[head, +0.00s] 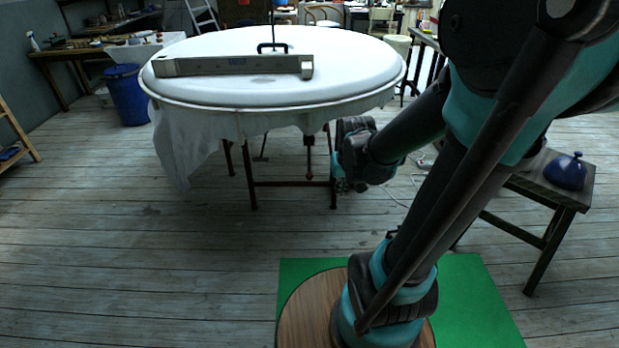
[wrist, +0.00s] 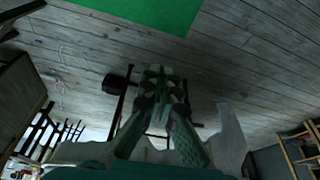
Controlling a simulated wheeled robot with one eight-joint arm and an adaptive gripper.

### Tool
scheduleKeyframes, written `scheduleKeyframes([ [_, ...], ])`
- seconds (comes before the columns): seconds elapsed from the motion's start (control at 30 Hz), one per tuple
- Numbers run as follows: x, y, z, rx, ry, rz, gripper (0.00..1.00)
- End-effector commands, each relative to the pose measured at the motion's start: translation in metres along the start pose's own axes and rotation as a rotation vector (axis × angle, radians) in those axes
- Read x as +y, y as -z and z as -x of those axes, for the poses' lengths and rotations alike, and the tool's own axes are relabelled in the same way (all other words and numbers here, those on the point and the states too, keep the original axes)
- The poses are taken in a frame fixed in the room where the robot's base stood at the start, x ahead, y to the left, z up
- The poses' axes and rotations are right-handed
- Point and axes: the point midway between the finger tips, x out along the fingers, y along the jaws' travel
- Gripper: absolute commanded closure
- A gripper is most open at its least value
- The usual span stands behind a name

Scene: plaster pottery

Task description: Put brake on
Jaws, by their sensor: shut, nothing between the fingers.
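The round white-topped plaster table (head: 350,75) stands ahead on a dark reddish metal frame (head: 285,183). No part is clearly recognisable as a brake. A short brown rod-like part (head: 309,160) hangs under the table's front edge, left of my gripper. A thin dark rod (head: 263,148) stands farther back under it. My gripper (head: 345,184) is low beside the right front leg, below the tabletop, and its fingers are small here. In the wrist view my gripper (wrist: 160,72) is shut and empty, with the frame behind it. Contact with the frame cannot be told.
A grey metal level (head: 235,66) lies on the tabletop. White cloth (head: 185,145) hangs at the left. A blue bin (head: 126,95) stands farther left. A stool with a blue pot (head: 566,171) is at the right. The plank floor at front left is clear.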

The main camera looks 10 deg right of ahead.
Motion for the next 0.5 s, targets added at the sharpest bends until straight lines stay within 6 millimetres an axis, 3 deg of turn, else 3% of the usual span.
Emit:
scheduleKeyframes([
  [0.1,-0.002,0.035,-0.006,-0.017,0.000,-0.004,1.00],
  [0.5,-0.011,0.139,-0.047,-0.074,-0.003,-0.021,1.00],
])
